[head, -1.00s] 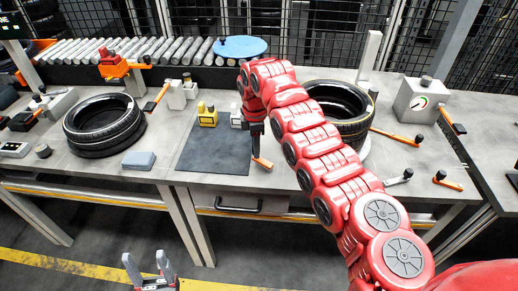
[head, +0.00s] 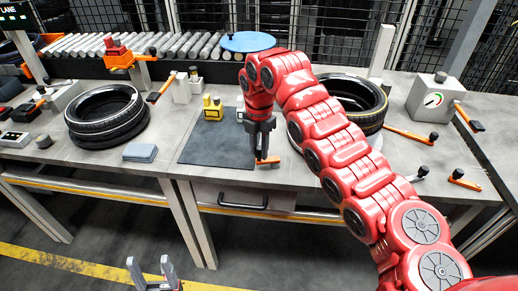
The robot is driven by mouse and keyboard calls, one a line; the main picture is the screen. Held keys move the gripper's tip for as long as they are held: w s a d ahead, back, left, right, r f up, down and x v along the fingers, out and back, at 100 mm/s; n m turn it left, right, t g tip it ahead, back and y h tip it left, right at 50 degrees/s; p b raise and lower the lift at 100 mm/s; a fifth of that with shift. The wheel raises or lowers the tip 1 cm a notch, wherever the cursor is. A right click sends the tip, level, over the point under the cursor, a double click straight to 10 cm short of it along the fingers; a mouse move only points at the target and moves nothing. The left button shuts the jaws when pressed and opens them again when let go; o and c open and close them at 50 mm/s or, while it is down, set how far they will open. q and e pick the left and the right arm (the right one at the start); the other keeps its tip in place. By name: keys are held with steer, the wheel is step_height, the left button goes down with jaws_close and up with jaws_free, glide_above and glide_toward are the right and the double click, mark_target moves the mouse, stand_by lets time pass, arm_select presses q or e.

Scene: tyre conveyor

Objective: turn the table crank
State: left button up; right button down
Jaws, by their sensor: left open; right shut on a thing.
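My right gripper (head: 260,151) points down at the table, just right of the dark mat. It is shut on the black knob of a small orange crank (head: 268,162), near the front edge; the fingers hide most of the knob. The crank's orange arm shows low beside the fingertips. My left gripper (head: 152,272) is low in front of the table, at the bottom of the picture, with its two fingers apart and nothing between them.
A tyre (head: 107,118) lies at the left and another tyre (head: 350,98) is partly behind my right arm. A dark mat (head: 215,145) and a grey block (head: 140,152) lie near the front. Other orange levers (head: 408,134) stand around. A drawer handle (head: 243,202) is below.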

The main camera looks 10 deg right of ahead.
steer(key=shift+s+n, duration=0.2)
steer(key=shift+n, duration=0.2)
steer(key=c, duration=0.6)
jaws_free()
step_height(320, 180, up, 6)
steer(key=shift+r+p, duration=0.1)
steer(key=shift+p, duration=0.2)
step_height(320, 180, up, 11)
steer(key=p, duration=1.1)
steer(key=shift+r, duration=0.1)
